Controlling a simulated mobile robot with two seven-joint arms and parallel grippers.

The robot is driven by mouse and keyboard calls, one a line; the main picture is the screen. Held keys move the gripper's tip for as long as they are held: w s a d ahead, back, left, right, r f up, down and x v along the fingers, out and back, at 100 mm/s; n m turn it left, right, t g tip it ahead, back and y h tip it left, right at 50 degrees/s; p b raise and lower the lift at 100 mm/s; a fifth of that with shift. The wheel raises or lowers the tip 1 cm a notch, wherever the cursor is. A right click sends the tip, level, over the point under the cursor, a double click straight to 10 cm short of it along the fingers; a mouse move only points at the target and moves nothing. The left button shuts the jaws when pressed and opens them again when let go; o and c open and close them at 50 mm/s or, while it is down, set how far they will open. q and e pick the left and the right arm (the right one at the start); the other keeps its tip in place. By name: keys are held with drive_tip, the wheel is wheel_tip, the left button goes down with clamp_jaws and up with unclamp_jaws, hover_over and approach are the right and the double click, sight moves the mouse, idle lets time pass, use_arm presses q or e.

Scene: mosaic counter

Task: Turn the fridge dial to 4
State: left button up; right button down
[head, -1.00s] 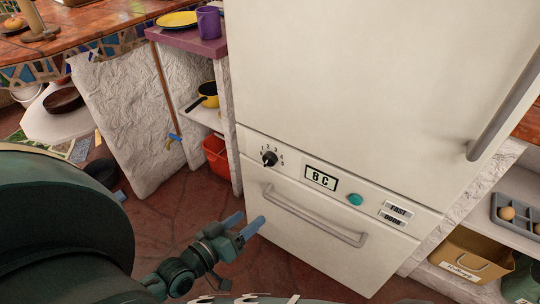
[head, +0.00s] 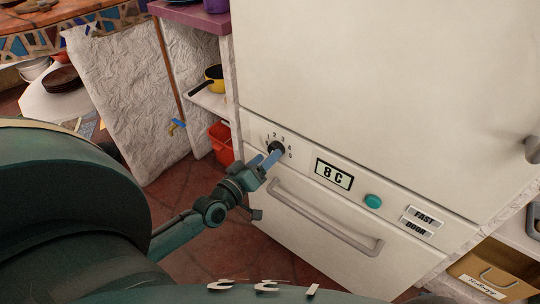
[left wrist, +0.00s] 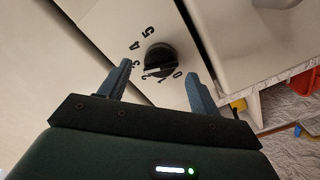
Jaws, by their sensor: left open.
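The fridge dial (head: 276,147) is a round black knob on the white fridge's control panel, ringed by black numbers. In the left wrist view the dial (left wrist: 160,58) has a pale mark on its lower left, near the 2 and 3; I cannot tell exactly which number it points to. My left gripper (head: 267,161) is in front of the dial, its blue fingers partly covering it in the head view. In the left wrist view the gripper (left wrist: 159,82) is open, with one finger on each side of the dial and no visible contact. My right gripper is not in view.
Right of the dial are a display (head: 333,174) reading 8 C, a teal button (head: 373,201) and FAST and DOOR labels. A grey drawer handle (head: 325,222) runs below. A red bin (head: 221,143) and a yellow pan (head: 213,78) are at left.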

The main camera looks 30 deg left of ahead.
use_arm(q)
drive_tip(key=shift+w+d, duration=0.15)
drive_tip(key=shift+w, duration=1.25)
drive_tip(key=shift+c, duration=0.2)
drive_tip(key=c, duration=0.9)
